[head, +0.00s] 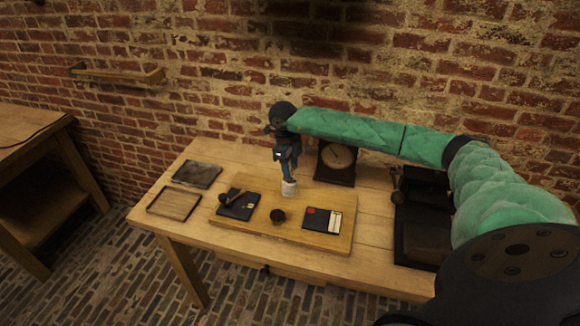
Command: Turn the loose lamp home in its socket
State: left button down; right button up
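My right gripper (288,172) reaches over the table from the right and points down. Its fingertips are at the top of a small whitish cylinder (289,188), which looks like the lamp's socket. The cylinder stands at the back of a pale wooden board (260,238). I cannot make out the lamp itself; the fingers cover the place above the cylinder. The fingers look close together, but the picture is too small to show whether they grip anything. My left gripper is not in view.
On the board are a black panel with a lever (240,209), a small dark round piece (278,216) and a black block with red and cream patches (322,219). A dial instrument (336,160) stands behind. Left are a dark slab (197,174) and shallow wooden tray (151,209).

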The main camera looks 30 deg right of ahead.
jog(key=shift+f, duration=0.1)
jog(key=c, duration=0.4)
jog(key=shift+o, duration=0.2)
jog(key=m, duration=0.4)
jog(key=shift+a+m+y, duration=0.1)
jog(key=shift+m+y, duration=0.2)
jog(key=shift+m, duration=0.9)
jog(key=shift+m, duration=1)
jog(key=m, duration=0.4)
jog(key=shift+a+y, duration=0.1)
jog(key=shift+y, duration=0.3)
jog(key=m, duration=0.6)
jog(key=shift+w+t, duration=0.1)
jog(key=shift+t, duration=0.2)
